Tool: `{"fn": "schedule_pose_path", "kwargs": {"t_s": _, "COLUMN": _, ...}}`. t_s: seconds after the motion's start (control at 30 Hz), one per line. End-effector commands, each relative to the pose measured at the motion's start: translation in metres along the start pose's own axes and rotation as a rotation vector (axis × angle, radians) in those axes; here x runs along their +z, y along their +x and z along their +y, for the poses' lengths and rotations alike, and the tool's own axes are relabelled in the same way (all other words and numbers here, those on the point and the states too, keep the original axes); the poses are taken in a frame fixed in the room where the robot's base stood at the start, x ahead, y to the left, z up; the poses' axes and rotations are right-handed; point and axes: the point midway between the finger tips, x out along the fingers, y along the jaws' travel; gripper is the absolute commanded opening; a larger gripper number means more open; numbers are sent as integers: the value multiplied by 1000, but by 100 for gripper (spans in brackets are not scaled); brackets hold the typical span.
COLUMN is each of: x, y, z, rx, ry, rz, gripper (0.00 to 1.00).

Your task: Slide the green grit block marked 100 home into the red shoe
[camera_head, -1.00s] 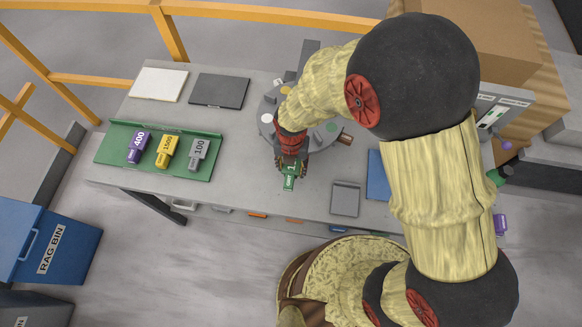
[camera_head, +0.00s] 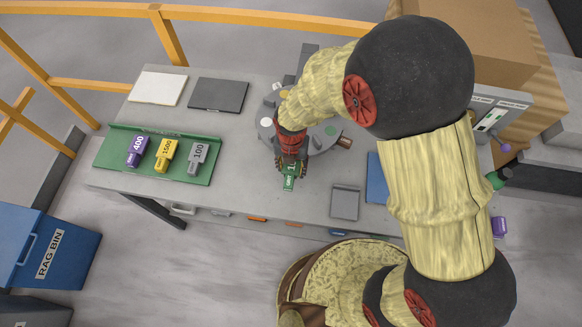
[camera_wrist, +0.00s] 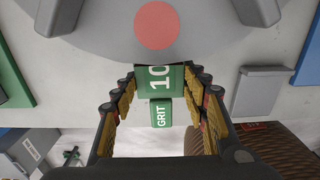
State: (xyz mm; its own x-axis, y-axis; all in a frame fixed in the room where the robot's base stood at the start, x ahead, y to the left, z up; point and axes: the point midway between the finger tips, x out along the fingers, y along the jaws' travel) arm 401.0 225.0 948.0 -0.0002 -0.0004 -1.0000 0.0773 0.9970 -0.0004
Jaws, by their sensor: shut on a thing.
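The green grit block (camera_head: 289,182) is held in my gripper (camera_head: 290,168), upright label side visible, at the near edge of the grey turntable (camera_head: 325,140). In the wrist view the block (camera_wrist: 160,82) sits between both fingers of my gripper (camera_wrist: 160,110), reading "GRIT" and "10", the rest of the number cut off. Its far end overlaps the turntable's near rim, just short of a red disc (camera_wrist: 155,25). I see no separate red shoe wall; the slot around the red mark is hidden by the block or cannot be told. How deep the block sits cannot be told.
A green tray (camera_head: 113,160) at left holds purple 400, yellow 1500 and grey 100 blocks. Grey pieces (camera_wrist: 258,10) stand on the turntable beside the red disc. A small grey tray (camera_head: 345,203) and a blue mat (camera_head: 376,180) lie to the right.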

Motion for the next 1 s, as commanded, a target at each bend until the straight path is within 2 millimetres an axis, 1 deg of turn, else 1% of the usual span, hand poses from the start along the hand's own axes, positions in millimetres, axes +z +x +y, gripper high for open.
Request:
{"fn": "schedule_pose_path", "kwargs": {"t_s": 0.4, "x": 10, "y": 0, "z": 0, "rx": 1, "ry": 1, "rz": -1, "gripper": 9}}
{"fn": "schedule_pose_path", "kwargs": {"t_s": 1.0, "x": 14, "y": -1, "z": 1, "rx": 3, "ry": 0, "rz": -5, "gripper": 9}}
